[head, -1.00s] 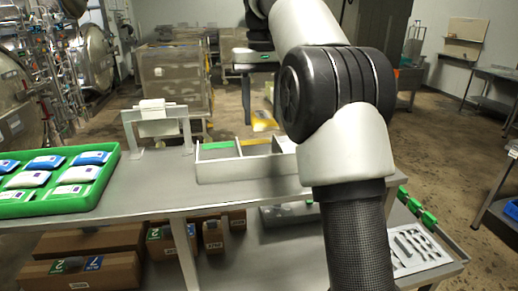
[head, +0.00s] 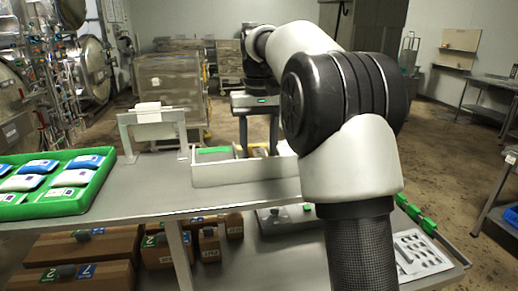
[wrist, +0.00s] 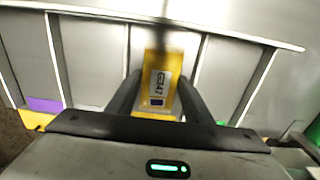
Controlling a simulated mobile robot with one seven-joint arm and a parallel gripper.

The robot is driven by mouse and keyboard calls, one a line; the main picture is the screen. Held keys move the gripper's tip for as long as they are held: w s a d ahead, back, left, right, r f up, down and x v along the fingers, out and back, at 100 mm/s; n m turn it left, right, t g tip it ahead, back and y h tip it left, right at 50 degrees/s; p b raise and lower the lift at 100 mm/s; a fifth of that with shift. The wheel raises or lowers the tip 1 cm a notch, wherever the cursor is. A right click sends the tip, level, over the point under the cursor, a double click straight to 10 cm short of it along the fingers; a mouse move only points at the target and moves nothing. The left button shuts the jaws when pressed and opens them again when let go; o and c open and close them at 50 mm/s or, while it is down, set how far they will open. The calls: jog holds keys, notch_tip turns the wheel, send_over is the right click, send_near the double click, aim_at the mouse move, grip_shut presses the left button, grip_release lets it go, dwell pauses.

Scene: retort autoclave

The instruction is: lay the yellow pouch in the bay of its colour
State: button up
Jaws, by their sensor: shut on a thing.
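The yellow pouch (wrist: 157,88) with a white printed label is held between the two dark fingers of my gripper (wrist: 160,101) in the wrist view. In the head view, my gripper (head: 258,136) points down at the middle of the pale divided tray (head: 245,176). The pouch hangs there, mostly hidden behind the tray's front wall. In the wrist view it lies between two dividers. I cannot tell if it touches the bay floor. A green marking (head: 214,150) shows on the left bay; the middle bay's marking is hidden.
A green tray (head: 62,205) of blue and white pouches stands at the left of the bench. A white frame (head: 155,115) stands behind it. My forearm covers the right of the bench. The bench before the divided tray is clear.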

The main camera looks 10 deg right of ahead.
jog(key=o, duration=0.8)
